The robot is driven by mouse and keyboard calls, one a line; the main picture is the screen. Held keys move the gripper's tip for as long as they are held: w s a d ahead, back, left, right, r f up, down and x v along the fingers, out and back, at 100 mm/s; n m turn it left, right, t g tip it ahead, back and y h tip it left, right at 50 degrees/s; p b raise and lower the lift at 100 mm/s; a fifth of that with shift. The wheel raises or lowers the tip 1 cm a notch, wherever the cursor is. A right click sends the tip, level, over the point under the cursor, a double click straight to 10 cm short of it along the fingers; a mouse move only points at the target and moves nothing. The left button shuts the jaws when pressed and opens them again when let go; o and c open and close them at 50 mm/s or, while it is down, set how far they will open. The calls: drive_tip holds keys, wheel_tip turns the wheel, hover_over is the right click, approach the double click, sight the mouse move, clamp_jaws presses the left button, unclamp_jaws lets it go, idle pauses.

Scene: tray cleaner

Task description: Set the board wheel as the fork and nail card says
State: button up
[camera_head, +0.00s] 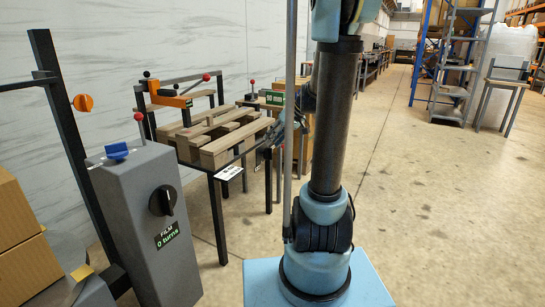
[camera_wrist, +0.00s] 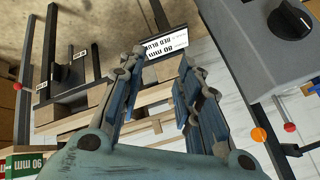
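My gripper (camera_wrist: 158,72) points past the pallet table in the wrist view, its two blue-grey fingers apart with nothing between them. A white card (camera_wrist: 166,45) with upside-down print shows just beyond the fingertips; I can read "mm" but the rest is uncertain. A white card (camera_head: 230,172) hangs on the table's front edge in the head view, too small to read. My arm hides part of the table's right side in the head view.
A grey cabinet (camera_head: 150,220) labelled "FILM 0 turns" carries a black knob (camera_head: 163,200) and a blue knob (camera_head: 117,151). A wooden pallet (camera_head: 215,140) lies on the table beside an orange clamp (camera_head: 172,98). Cardboard boxes (camera_head: 20,245) stand left.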

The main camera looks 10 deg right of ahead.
drive_tip(key=w+d+f+n+t+y, duration=0.1)
drive_tip(key=w+d+f, duration=0.2)
drive_tip(key=w, duration=0.5)
drive_tip(key=w+d+f+n+t+y, duration=0.1)
drive_tip(key=w+d+f+y, duration=0.15)
drive_tip(key=w, duration=0.55)
drive_tip(key=w+d+f+n+t+y, duration=0.1)
drive_tip(key=w+d+f, duration=0.15)
drive_tip(key=w, duration=0.55)
drive_tip(key=n+t+y, duration=0.3)
drive_tip(key=t+y, duration=0.1)
approach(268, 153)
drive_tip(key=x, duration=0.7)
drive_tip(key=shift+w+d+r, duration=0.2)
drive_tip(key=shift+w+r, duration=0.1)
drive_tip(key=shift+h, duration=0.25)
clamp_jaws()
